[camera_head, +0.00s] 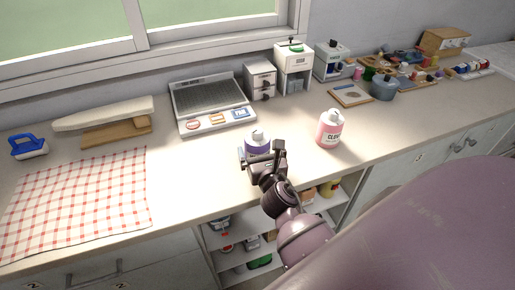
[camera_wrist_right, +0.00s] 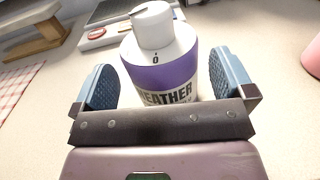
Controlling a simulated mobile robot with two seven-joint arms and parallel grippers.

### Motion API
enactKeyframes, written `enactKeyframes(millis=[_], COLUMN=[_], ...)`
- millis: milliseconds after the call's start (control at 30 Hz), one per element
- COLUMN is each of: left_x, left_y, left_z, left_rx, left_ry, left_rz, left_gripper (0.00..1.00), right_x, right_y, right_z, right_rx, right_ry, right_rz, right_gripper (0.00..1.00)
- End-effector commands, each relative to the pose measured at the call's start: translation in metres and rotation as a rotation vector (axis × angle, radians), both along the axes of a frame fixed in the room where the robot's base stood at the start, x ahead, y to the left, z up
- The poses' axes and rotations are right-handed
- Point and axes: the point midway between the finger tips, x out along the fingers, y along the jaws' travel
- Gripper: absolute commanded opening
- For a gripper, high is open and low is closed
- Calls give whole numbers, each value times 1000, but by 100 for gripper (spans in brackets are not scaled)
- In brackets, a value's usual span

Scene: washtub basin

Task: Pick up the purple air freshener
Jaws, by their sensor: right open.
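The purple air freshener is a white bottle with a purple band (camera_head: 258,142) and a white cap, upright on the counter near its front edge. It also shows in the right wrist view (camera_wrist_right: 160,62), with lettering that reads in part "EATHER". My right gripper (camera_head: 262,160) is at the near side of the bottle. In the right wrist view its two blue pads (camera_wrist_right: 163,82) stand apart on either side of the bottle, with a gap at each side. The gripper's crossbar hides the bottle's base. My left gripper is not in view.
A pink bottle (camera_head: 329,128) stands to the right on the counter (camera_head: 195,170). A grey appliance (camera_head: 212,103) stands behind, with white boxes (camera_head: 293,68) to its right. A checked cloth (camera_head: 80,200) lies at left. Open shelves (camera_head: 240,250) are below.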

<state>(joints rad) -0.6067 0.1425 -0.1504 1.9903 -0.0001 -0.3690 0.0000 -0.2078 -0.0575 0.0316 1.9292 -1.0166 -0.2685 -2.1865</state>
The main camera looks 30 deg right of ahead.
Motion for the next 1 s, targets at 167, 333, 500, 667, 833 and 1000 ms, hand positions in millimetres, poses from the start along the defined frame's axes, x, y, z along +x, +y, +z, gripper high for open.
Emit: enactKeyframes(millis=[167,333,500,667,833,1000], left_x=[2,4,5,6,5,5], left_y=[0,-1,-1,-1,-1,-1], left_z=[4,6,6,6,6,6], left_rx=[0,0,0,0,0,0], left_ry=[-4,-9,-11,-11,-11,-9], left_rz=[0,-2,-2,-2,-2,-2], left_gripper=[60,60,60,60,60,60], right_x=[22,29,29,29,29,29], right_y=[-8,-11,-11,-11,-11,-11], right_z=[2,1,1,1,1,1], right_rx=[0,0,0,0,0,0], right_ry=[-1,1,0,0,0,-1], right_rz=[0,0,0,0,1,1], right_gripper=[100,100,100,80,54,47])
